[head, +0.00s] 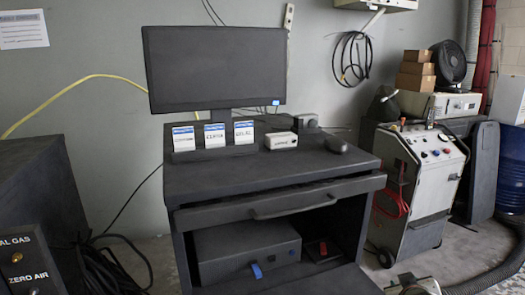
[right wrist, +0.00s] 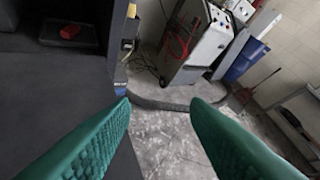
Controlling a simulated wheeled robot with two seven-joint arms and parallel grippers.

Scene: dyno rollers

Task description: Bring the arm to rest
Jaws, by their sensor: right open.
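My right gripper (right wrist: 160,104) shows in the right wrist view as two green textured fingers spread wide apart. Nothing is between them. The gap looks out over bare grey floor, right of a dark cabinet. My left gripper is in neither view. No arm can be made out clearly in the head view.
A dark cabinet (head: 270,182) with a monitor (head: 214,70) on it stands in the middle; its lower compartment is open. A wheeled machine (head: 418,185) stands at the right, a blue drum (head: 511,170) beyond it. Floor (right wrist: 175,135) ahead of the right gripper is clear.

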